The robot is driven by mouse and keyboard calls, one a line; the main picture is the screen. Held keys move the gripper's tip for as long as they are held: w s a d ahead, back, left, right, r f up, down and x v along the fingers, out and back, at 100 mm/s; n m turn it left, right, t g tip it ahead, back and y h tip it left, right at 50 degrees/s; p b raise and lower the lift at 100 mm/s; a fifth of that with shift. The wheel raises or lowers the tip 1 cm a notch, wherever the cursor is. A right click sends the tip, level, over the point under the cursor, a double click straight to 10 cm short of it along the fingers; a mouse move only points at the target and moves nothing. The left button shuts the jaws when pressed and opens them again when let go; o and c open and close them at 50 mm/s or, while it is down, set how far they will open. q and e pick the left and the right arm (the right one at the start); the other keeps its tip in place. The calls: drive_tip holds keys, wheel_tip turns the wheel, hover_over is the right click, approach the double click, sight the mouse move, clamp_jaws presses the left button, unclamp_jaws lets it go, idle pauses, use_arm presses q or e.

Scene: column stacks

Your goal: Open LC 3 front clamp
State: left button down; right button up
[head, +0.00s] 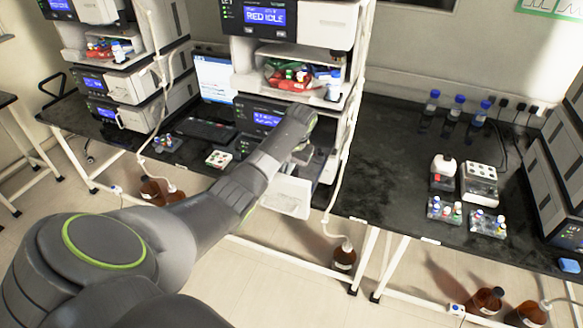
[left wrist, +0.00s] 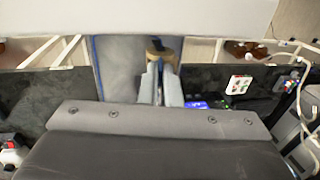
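The middle instrument stack carries a display (head: 265,16) reading "RED IDLE" and a lower module with a second lit display (head: 266,118). A white panel (head: 287,197) sticks out low at the stack's front. My left arm reaches across to this lower part, and its wrist hides most of the module front. My left gripper (head: 303,153) is mostly hidden there. In the left wrist view its two grey fingers (left wrist: 160,88) are close together, with a small tan rounded piece (left wrist: 160,52) at their tips. I cannot tell whether they grip it. I cannot make out the clamp. My right gripper is out of view.
Another stack (head: 128,85) stands left. Brown bottles (head: 344,256) sit on the floor, with white tubing (head: 345,150) beside the middle stack.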

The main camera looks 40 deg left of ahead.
use_arm(q)
drive_tip(key=a+h, duration=0.1)
drive_tip(key=h, duration=0.1)
drive_tip(key=a+t+h, duration=0.1)
drive_tip(key=shift+s+a+h, duration=0.1)
drive_tip(key=shift+s+h, duration=0.2)
drive_tip(key=shift+h, duration=0.1)
drive_tip(key=shift+s+a+f+h+b, duration=0.1)
drive_tip(key=shift+a+f+h+b, duration=0.25)
drive_tip(key=shift+h, duration=0.55)
drive_tip(key=shift+a+t+h+b, duration=0.3)
drive_tip(key=shift+b, duration=0.05)
drive_tip(key=h+b, duration=0.1)
drive_tip(key=a+f+h+b, duration=0.1)
drive_tip(key=b, duration=0.1)
drive_tip(key=h+b, duration=0.1)
drive_tip(key=shift+s+a+f+t+h+b, duration=0.15)
drive_tip(key=shift+s+a+t+h+b, duration=0.1)
drive_tip(key=shift+t+h+b, duration=0.15)
drive_tip(key=shift+s+a+h+b, duration=0.15)
drive_tip(key=shift+h+b, duration=0.45)
drive_tip(key=shift+b, duration=0.4)
drive_tip(key=c, duration=1.6)
unclamp_jaws()
drive_tip(key=shift+w, duration=0.2)
